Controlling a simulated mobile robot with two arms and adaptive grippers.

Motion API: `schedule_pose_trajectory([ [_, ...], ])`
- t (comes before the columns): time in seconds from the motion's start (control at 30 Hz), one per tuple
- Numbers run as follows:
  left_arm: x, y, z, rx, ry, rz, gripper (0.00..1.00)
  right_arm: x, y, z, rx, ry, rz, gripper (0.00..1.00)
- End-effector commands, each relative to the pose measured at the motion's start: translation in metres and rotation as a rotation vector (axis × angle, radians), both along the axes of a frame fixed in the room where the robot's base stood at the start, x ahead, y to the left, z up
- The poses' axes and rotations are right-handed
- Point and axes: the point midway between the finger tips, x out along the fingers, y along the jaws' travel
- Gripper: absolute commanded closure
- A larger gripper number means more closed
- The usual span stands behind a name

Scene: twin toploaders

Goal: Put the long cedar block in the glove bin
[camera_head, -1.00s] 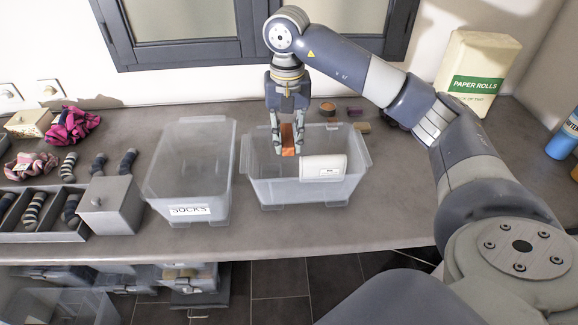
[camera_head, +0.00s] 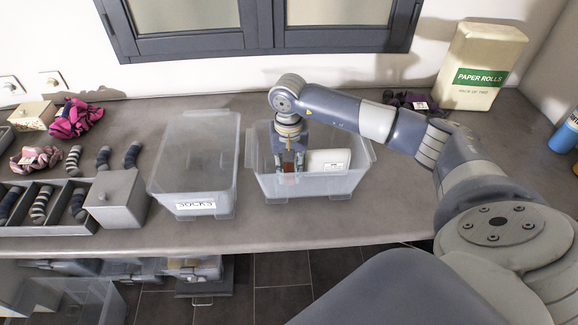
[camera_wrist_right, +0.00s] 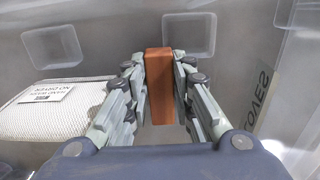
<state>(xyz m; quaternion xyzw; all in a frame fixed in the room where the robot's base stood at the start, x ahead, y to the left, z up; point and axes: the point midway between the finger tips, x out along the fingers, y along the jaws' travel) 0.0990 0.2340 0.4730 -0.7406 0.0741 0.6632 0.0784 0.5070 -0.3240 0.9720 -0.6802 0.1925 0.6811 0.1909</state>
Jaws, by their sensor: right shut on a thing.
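The long cedar block (camera_head: 289,179) is orange-brown and is inside the right clear bin (camera_head: 325,186). In the right wrist view, the block (camera_wrist_right: 159,85) sits between both fingers of my right gripper (camera_wrist_right: 159,68), with the bin floor below. I cannot tell whether the block touches the floor. Lettering ending in "OVES" shows at the bin's side in that view. My left gripper is not in view.
A white textured pack (camera_head: 328,160) with a label lies in the same bin, beside the gripper; it also shows in the wrist view (camera_wrist_right: 65,110). A clear bin marked SOCKS (camera_head: 190,165) stands just left. A grey lidded box (camera_head: 118,205) is farther left.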

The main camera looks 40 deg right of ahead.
Motion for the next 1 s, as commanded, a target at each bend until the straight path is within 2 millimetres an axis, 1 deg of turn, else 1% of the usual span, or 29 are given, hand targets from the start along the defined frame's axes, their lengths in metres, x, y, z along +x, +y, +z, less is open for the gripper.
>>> schedule_pose_trajectory([
  [0.03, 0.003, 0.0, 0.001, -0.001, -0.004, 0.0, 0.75, 0.0, 0.0, -0.001, -0.001, -0.001, 0.0, 0.92],
  [0.13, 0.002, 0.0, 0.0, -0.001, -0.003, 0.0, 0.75, 0.001, 0.0, -0.001, 0.0, -0.002, 0.0, 0.92],
  [0.37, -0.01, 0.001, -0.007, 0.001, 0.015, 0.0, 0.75, 0.001, 0.0, -0.006, 0.0, -0.002, 0.0, 0.92],
  [0.4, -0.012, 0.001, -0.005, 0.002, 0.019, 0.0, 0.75, 0.001, 0.0, -0.004, 0.0, -0.002, 0.0, 0.69],
  [0.53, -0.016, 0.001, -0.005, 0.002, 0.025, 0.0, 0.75, 0.0, 0.0, -0.004, 0.0, -0.001, 0.0, 0.69],
  [0.7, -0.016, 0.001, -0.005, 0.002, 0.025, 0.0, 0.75, 0.001, 0.0, -0.003, 0.0, -0.002, 0.0, 0.69],
  [0.83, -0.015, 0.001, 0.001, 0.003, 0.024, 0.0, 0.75, 0.001, 0.0, 0.002, 0.0, -0.002, -0.001, 0.69],
  [0.87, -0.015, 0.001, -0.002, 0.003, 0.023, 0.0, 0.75, 0.001, 0.0, 0.003, 0.0, -0.004, 0.0, 0.69],
  [0.97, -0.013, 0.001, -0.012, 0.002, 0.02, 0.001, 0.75, 0.003, 0.0, 0.017, 0.0, -0.009, -0.001, 0.69],
  [1.0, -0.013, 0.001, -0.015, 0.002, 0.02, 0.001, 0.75, 0.002, 0.0, 0.026, -0.001, -0.01, 0.0, 0.69],
])
